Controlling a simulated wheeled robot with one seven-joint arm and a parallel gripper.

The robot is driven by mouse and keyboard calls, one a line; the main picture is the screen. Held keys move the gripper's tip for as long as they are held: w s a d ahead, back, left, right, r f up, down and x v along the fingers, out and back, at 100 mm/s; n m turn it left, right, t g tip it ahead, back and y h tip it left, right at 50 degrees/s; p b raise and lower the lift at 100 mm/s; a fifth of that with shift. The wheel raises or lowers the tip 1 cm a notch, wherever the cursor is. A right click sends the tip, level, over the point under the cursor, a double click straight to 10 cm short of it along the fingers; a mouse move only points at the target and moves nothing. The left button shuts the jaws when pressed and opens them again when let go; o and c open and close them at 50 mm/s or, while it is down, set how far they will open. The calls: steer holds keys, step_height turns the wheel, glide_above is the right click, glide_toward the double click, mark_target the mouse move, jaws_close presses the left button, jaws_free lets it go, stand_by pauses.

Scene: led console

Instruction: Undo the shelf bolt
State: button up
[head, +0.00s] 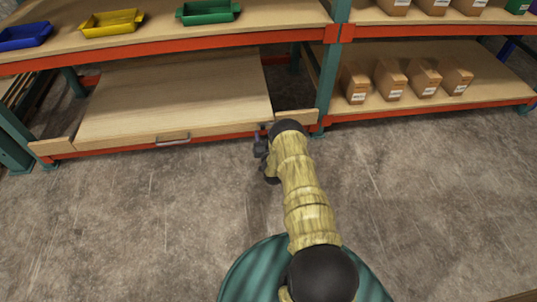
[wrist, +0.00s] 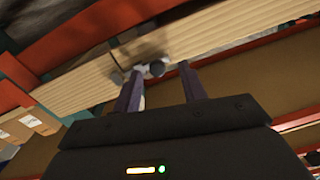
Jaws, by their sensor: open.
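The wooden pull-out shelf (head: 175,95) with a grey handle (head: 172,138) sits in the lower left bay, in the head view. My gripper (head: 262,148) is at its front right corner, by the end of the front board. In the wrist view my gripper (wrist: 161,69) is open, its two dark fingers pointing at the wooden front edge. A dark round knob (wrist: 157,68), apparently the shelf bolt's, shows between the fingertips on a pale metal fitting. I cannot tell whether a finger touches it. My gripper and arm largely hide the bolt in the head view.
A green upright post (head: 328,75) and orange beams stand right of the shelf. Several cardboard boxes (head: 391,82) sit on the right lower shelf. Blue, yellow and green trays (head: 112,22) lie on the upper board. The concrete floor (head: 140,215) in front is clear.

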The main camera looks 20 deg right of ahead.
steer(key=p+v, duration=0.7)
steer(key=v, duration=0.8)
steer(key=shift+s, duration=0.4)
steer(key=shift+w+a+r, duration=0.1)
steer(key=shift+a+r, duration=0.05)
